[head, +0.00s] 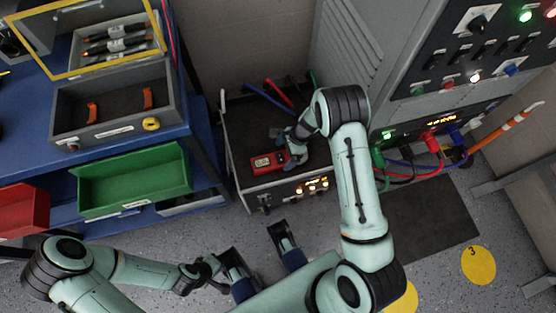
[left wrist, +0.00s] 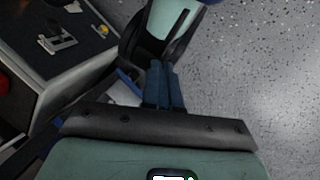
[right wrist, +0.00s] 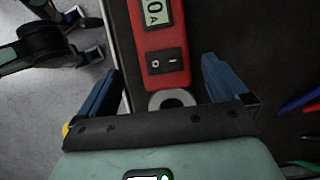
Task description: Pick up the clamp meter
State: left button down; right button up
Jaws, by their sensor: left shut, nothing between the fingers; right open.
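The clamp meter (head: 268,161) is red with a pale display and lies on top of a dark-topped cabinet. In the right wrist view the meter (right wrist: 165,62) shows its display, a dark button panel and a pale grey ring at its near end. My right gripper (head: 292,153) is at the meter's right end. It is open, with its blue fingers on either side of the meter and a gap to each; contact is not visible. My left gripper (head: 214,267) is low over the floor, away from the meter. Its fingers (left wrist: 165,84) are shut together and empty.
The cabinet top (head: 240,125) carries red, blue and green leads behind the meter. A grey panel (head: 440,70) with switches stands at the right. A blue workbench (head: 30,110) with a green bin (head: 135,180) is at the left. Speckled floor is open in front.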

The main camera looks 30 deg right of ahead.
aim_at(280, 157)
jog(key=x, duration=0.2)
jog(key=b+x, duration=0.1)
jog(key=x, duration=0.2)
jog(key=shift+w, duration=0.25)
jog(key=shift+r, duration=0.1)
jog(key=c, duration=1.2)
pick_arm(q)
jog(key=shift+w+a+f+t, duration=0.15)
jog(key=shift+w+a+f, duration=0.1)
jog(key=shift+w+f, duration=0.2)
jog(key=shift+w+a+f+t, duration=0.15)
jog(key=shift+w+a+f, duration=0.15)
jog(key=shift+w, duration=0.25)
jog(key=shift+d, duration=0.1)
pick_arm(e)
jog(key=shift+r, duration=0.15)
